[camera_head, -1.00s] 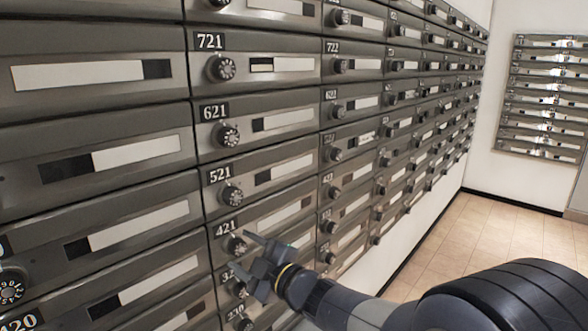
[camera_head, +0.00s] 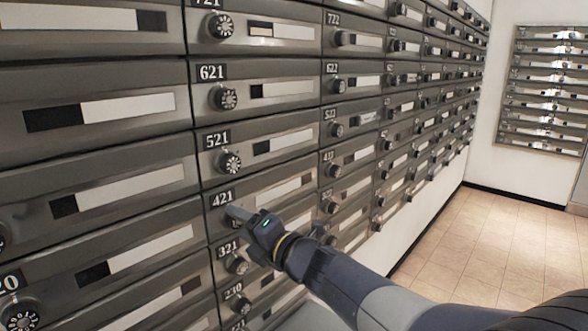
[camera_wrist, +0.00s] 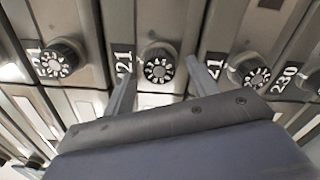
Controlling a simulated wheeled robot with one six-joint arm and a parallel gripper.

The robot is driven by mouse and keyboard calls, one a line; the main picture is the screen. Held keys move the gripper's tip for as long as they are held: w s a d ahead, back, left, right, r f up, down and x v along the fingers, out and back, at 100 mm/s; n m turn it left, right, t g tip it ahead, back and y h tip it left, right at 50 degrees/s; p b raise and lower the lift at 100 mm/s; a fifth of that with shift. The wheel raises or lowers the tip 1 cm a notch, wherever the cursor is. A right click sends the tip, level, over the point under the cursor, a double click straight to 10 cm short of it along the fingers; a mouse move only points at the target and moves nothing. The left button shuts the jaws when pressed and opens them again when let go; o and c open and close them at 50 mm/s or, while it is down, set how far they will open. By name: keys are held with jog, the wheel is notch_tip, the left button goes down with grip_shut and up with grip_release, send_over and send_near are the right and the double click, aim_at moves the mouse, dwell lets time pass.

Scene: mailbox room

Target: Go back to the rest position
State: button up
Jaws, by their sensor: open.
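My gripper (camera_head: 238,214) is in front of the mailbox door labelled 421 (camera_head: 284,186) in the head view. One finger shows there, hiding that door's dial. In the wrist view my gripper (camera_wrist: 160,85) is open, with two fingers spread apart. A black numbered dial (camera_wrist: 160,68) shows between the fingertips, beside a label partly hidden, ending in 21. Nothing is held. I cannot tell whether the fingers touch the dial or the door.
The wall of grey mailboxes (camera_head: 105,227) fills the left and middle, with protruding dials such as the one at 521 (camera_head: 230,162). Tiled floor (camera_head: 480,240) is free at the right. More mailboxes (camera_head: 545,90) hang on the far wall.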

jog(key=shift+n, duration=0.6)
jog(key=shift+d+f, duration=0.1)
